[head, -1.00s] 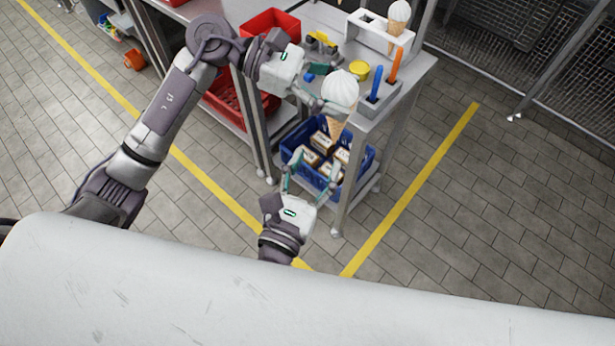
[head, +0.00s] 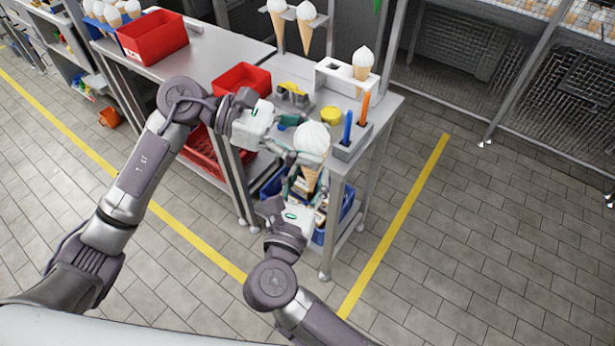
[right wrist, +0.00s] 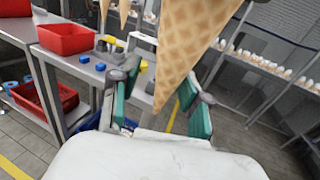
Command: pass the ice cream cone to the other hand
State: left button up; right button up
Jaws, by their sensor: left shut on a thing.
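My left gripper (head: 290,150) is shut on the ice cream cone (head: 312,138), white swirl up and waffle tip down, in front of the workbench. My right gripper (head: 306,182) is just below, reaching up around the cone's lower part. In the right wrist view the waffle cone (right wrist: 190,45) hangs down with its tip between the right gripper's teal finger pads (right wrist: 160,100). Gaps show on both sides of the tip, so the right gripper is open and not visibly touching it. The swirl is out of the right wrist view.
The bench (head: 385,110) carries a white cone stand (head: 338,78) holding another cone (head: 362,62), a blue tool (head: 347,127) and an orange one (head: 364,106). A blue crate (head: 347,205) sits on the lower shelf, behind the right gripper. The floor to the right is open.

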jog(key=c, duration=0.6)
pick_arm(q)
jog(key=o, duration=0.9)
